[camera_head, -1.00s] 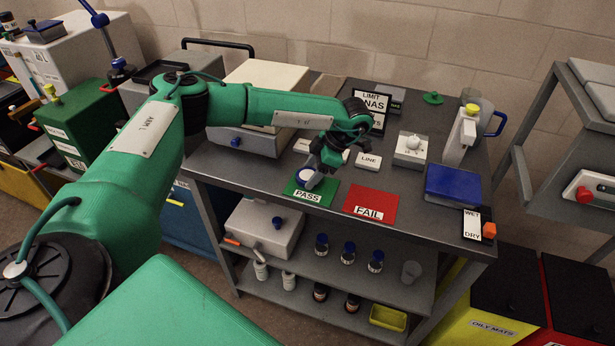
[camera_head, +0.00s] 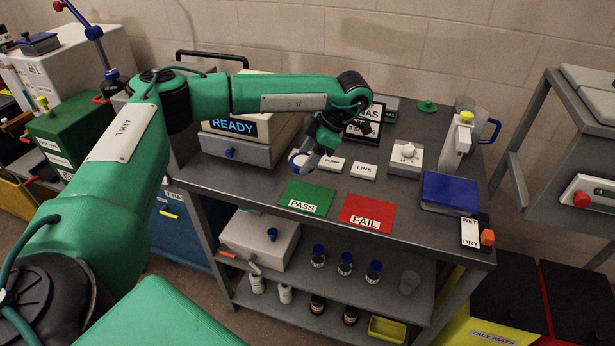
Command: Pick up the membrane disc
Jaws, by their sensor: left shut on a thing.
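My left gripper (camera_head: 309,158) hangs above the bench behind the green PASS mat (camera_head: 296,187). It is shut on the membrane disc (camera_head: 298,159), a small white round piece with a dark blue rim, held tilted. The disc looks lifted above the bench, clear of the mat, and part of it is hidden by the fingers. The red FAIL mat (camera_head: 381,207) lies to the right and is bare. My right gripper is not in view.
A grey device (camera_head: 254,150) with a READY display stands left of the gripper. White LINE block (camera_head: 363,171), white knob box (camera_head: 406,160), blue box (camera_head: 449,192) and jug (camera_head: 480,120) stand to the right. A lower shelf (camera_head: 340,305) holds bottles.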

